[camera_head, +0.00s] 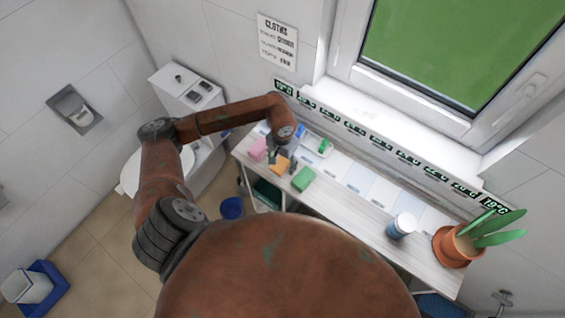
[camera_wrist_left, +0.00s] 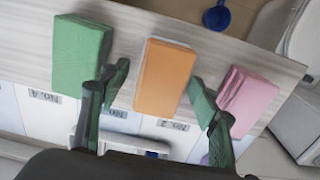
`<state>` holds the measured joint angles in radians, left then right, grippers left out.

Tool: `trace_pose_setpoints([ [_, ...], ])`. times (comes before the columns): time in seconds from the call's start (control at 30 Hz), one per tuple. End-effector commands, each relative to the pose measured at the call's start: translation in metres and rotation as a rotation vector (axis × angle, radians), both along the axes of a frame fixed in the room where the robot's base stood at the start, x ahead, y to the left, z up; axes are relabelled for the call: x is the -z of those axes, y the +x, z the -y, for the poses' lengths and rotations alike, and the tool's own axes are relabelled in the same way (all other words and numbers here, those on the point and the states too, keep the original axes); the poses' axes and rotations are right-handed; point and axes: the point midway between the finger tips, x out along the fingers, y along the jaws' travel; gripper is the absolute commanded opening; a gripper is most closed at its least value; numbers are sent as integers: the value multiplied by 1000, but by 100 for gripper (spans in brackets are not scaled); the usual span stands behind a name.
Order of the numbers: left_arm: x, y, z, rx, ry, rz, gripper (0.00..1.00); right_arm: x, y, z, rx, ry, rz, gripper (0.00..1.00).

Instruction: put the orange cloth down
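The orange cloth (camera_head: 279,166) is a folded block on the cart top (camera_head: 345,208), between a pink cloth (camera_head: 257,148) and a green cloth (camera_head: 303,178). In the left wrist view the orange cloth (camera_wrist_left: 165,77) appears to rest flat on the wood-grain top. My left gripper (camera_head: 282,157) is over it. In the wrist view its two dark green fingers (camera_wrist_left: 158,80) are spread, one towards each side of the orange cloth, with a gap visible on the left; contact on the right is unclear. My right gripper is not in view.
A white tray (camera_head: 316,149) holding a green item stands behind the cloths. Labelled cards line the back of the top. A blue bucket (camera_head: 232,208) is on the floor.

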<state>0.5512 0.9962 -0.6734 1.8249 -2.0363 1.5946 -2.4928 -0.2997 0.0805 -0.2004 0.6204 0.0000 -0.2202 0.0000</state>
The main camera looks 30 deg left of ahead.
Motion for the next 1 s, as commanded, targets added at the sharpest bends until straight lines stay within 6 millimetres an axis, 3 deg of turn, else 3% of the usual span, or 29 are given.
trace_pose_setpoints([
  [0.37, -9, 1, -1, 0, 1, 3, 57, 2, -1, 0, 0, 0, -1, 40],
  [0.8, -92, 1, -1, -1, 1, 4, 57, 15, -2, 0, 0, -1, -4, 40],
  [1.0, -116, 1, 0, 0, 1, 3, 57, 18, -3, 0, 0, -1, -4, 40],
])
